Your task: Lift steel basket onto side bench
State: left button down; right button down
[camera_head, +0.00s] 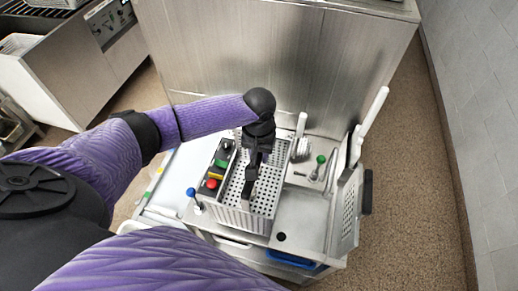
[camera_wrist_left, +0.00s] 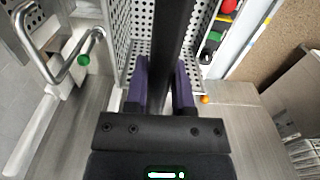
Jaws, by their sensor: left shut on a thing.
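The steel basket (camera_head: 236,219) is a perforated, open box standing in the middle of the steel unit below me. Its perforated wall also shows in the left wrist view (camera_wrist_left: 118,30). My left gripper (camera_head: 254,165) reaches down over the basket. Its purple fingers (camera_wrist_left: 161,88) are shut on a dark bar that runs across the basket, apparently its handle. The basket looks level; I cannot tell whether it is clear of the surface under it. My right gripper is not in view. I cannot tell which surface is the side bench.
A control box (camera_head: 212,180) with coloured buttons stands close left of the basket. A blue-knobbed lever (camera_head: 191,192) is near its front left. A green-knobbed tool (camera_head: 320,160) and upright white-handled tools (camera_head: 374,110) stand right. A bare steel surface (camera_head: 303,218) lies right of the basket. A tall steel panel (camera_head: 280,60) rises behind.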

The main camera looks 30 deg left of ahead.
pick_arm(q)
jog(key=shift+f, duration=0.15)
jog(key=shift+f, duration=0.6)
jog(key=shift+f+b, duration=0.9)
jog(key=shift+b, duration=0.25)
jog(key=shift+f, duration=0.6)
jog(key=shift+c, duration=1.9)
grip_release()
